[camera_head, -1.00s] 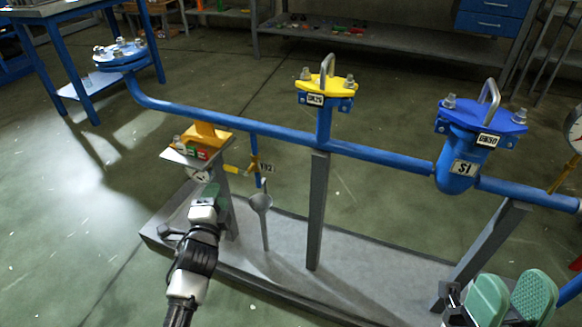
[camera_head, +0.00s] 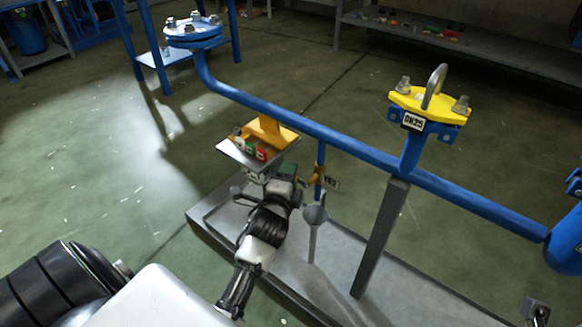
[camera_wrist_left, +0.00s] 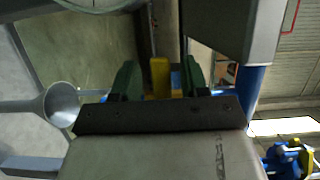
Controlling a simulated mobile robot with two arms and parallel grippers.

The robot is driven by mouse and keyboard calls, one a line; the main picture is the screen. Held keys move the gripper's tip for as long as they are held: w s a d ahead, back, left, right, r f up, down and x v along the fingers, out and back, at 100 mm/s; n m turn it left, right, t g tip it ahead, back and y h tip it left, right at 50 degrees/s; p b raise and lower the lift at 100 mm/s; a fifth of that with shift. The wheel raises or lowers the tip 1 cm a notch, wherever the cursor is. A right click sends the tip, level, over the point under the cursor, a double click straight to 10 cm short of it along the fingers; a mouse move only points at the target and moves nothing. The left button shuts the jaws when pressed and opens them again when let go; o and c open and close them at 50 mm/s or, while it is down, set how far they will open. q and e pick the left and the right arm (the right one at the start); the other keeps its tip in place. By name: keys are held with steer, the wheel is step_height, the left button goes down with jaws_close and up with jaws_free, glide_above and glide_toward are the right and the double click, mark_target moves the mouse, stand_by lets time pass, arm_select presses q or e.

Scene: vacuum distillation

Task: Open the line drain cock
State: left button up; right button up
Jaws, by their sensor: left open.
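The line drain cock is on a short blue branch (camera_head: 320,160) under the blue pipe; its yellow handle (camera_head: 313,179) sits beside a small tag. My left gripper (camera_head: 288,178) is at the cock's left side, partly hidden by its own wrist. In the left wrist view its two green fingers (camera_wrist_left: 160,80) are open, with the yellow handle (camera_wrist_left: 160,76) showing between them and a gap on each side. I cannot tell how deep the handle sits between the fingers. The right gripper's fingers are not in view.
A grey funnel (camera_head: 315,215) stands below the cock; it also shows in the left wrist view (camera_wrist_left: 62,103). A tilted plate with coloured buttons (camera_head: 252,150) is just above my wrist. The blue pipe (camera_head: 335,138) runs overhead, with a yellow flange (camera_head: 430,103) and grey post (camera_head: 380,240) to the right.

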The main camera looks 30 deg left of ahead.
arm_select(q)
steer(key=shift+w, duration=0.15)
jaws_close()
stand_by(0.4)
